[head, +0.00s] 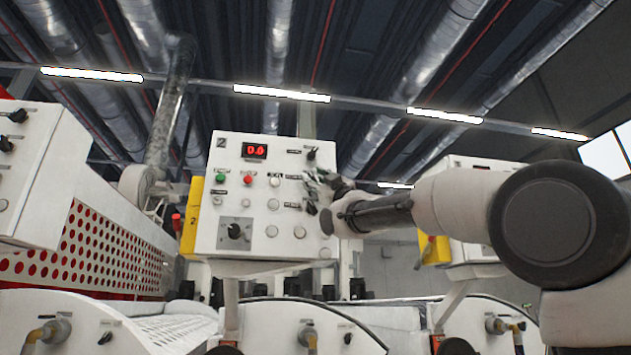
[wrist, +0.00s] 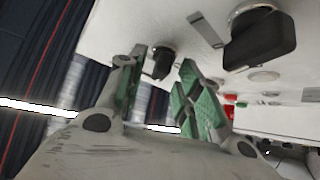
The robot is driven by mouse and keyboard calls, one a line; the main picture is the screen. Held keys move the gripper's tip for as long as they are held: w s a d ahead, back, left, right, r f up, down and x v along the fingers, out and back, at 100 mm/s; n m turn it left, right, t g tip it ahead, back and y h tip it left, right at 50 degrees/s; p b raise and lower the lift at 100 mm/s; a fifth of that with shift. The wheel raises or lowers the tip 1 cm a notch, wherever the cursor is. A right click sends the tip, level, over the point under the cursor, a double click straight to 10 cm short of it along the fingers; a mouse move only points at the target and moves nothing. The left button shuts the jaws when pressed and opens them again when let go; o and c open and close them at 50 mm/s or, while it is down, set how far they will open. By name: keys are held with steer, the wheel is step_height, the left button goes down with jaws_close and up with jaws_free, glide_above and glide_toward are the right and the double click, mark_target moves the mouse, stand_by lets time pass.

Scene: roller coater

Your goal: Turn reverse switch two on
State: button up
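The white control panel marked 2 (head: 215,235) faces me in the head view, with a red display at its top. Black switches sit along its right side: an upper one (head: 311,153) and a lower one (head: 311,208). Their small labels are too blurred to read, so I cannot tell which is the reverse switch. My gripper (head: 322,190) is at the panel's right edge and partly covers that column. In the wrist view my gripper (wrist: 160,84) is open and empty. A small black switch (wrist: 162,62) shows beyond the gap between its green-padded fingertips; a larger black switch (wrist: 258,38) is right of them.
The panel also has a green button (head: 220,179), a red button (head: 247,180), several pale buttons and a large black knob (head: 235,231). Another panel (head: 30,180) stands at the left. White machine housings (head: 270,325) run along the bottom.

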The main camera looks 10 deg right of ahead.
steer(key=shift+w+r, duration=0.1)
jaws_close()
steer(key=shift+a+m+t+h, duration=0.15)
steer(key=shift+m+t+h, duration=0.15)
steer(key=shift+m+h, duration=0.15)
steer(key=m+t+h, duration=0.2)
steer(key=m+h, duration=0.3)
steer(key=m, duration=0.1)
steer(key=shift+a, duration=0.15)
steer(key=m+g+h, duration=0.1)
steer(key=m+h, duration=0.4)
steer(key=m, duration=0.1)
steer(key=m+g+h, duration=0.1)
steer(key=m+h, duration=0.5)
steer(key=m+g+h, duration=0.1)
steer(key=m+h, duration=0.5)
steer(key=m, duration=0.1)
steer(key=shift+a, duration=0.3)
steer(key=shift+m+g, duration=0.3)
steer(key=shift+m, duration=0.05)
